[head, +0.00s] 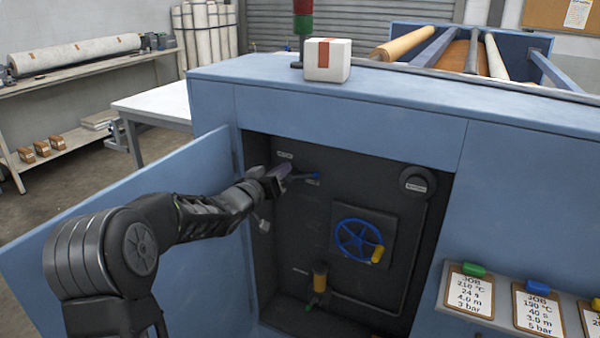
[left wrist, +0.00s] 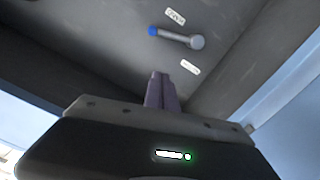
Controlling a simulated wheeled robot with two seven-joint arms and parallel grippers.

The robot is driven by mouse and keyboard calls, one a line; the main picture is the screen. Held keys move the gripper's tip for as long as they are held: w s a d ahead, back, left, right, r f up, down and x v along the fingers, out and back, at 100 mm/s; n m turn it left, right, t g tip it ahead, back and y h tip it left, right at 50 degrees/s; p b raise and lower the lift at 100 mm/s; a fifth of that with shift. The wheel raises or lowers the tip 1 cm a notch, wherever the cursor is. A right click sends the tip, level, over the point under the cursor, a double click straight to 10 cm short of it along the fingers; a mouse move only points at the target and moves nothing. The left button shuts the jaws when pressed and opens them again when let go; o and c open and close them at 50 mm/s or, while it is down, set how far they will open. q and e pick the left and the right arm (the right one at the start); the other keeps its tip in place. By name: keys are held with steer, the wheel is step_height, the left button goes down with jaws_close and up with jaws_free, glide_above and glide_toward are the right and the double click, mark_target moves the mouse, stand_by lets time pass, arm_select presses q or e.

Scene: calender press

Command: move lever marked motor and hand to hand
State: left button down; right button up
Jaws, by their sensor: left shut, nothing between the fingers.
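The lever (left wrist: 174,37) is a short grey bar with a blue tip and a round grey pivot, on the dark back wall inside the open cabinet. In the head view its blue tip (head: 316,175) points right, and my left gripper hides part of the bar. Two small white labels, one label (left wrist: 175,16) and another label (left wrist: 190,67), sit on either side of it; their words are too small to read. My left gripper (head: 276,179) is shut and empty in front of the lever. In the left wrist view its fingers (left wrist: 161,88) show a gap to the lever.
The open blue door (head: 110,235) stands left of the cabinet, beside my left arm. A blue handwheel (head: 358,240) with a yellow knob, a round dark fitting (head: 413,181) and an amber-topped fitting (head: 319,280) share the recess. A white box (head: 326,60) stands on top.

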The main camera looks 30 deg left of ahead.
arm_select(q)
steer(key=w+d+f+p, duration=0.1)
steer(key=w+f, duration=0.3)
steer(key=w, duration=0.3)
steer(key=shift+w+d, duration=0.15)
steer(key=shift+w, duration=0.05)
